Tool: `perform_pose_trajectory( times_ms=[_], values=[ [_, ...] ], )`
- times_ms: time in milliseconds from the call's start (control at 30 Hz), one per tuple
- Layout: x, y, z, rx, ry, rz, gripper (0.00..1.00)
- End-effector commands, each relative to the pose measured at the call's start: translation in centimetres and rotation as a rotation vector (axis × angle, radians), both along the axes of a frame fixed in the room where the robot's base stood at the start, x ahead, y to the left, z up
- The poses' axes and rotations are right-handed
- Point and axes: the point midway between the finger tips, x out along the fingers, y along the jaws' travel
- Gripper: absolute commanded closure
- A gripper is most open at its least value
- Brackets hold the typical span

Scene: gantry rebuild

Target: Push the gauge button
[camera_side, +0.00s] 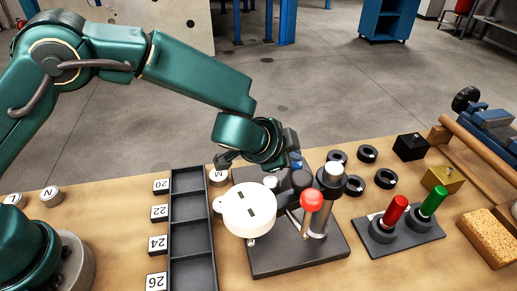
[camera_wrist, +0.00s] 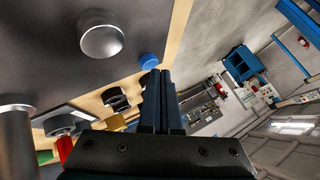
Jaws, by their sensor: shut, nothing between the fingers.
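The gauge, a white round dial (camera_side: 250,212), stands tilted on a dark base plate (camera_side: 285,262) in the side view, with a red ball lever (camera_side: 312,198) and a silver post beside it. My gripper (camera_side: 296,162) is behind the dial and above the rear of the plate; its tips are partly hidden by the arm. In the wrist view my gripper's dark fingers (camera_wrist: 160,80) are together with nothing between them. A blue round cap (camera_wrist: 149,61) shows just beyond the fingertips; I cannot tell whether it is the gauge button or whether they touch.
A dark compartment tray (camera_side: 192,236) lies left of the gauge beside number labels. A stand with red and green handles (camera_side: 398,212) is at right, near black and brass blocks (camera_side: 443,180). A silver knob (camera_wrist: 100,38) shows in the wrist view.

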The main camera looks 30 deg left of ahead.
Motion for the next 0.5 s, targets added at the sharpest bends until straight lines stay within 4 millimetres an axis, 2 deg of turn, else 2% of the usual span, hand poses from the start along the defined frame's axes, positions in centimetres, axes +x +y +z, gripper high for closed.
perform_pose_trajectory(
  times_ms=[267,500],
  values=[
    [0.0,0.0,0.1,0.001,-0.001,0.0,1.0],
    [0.1,0.1,2.1,-0.001,-0.003,0.004,1.0]
  ],
)
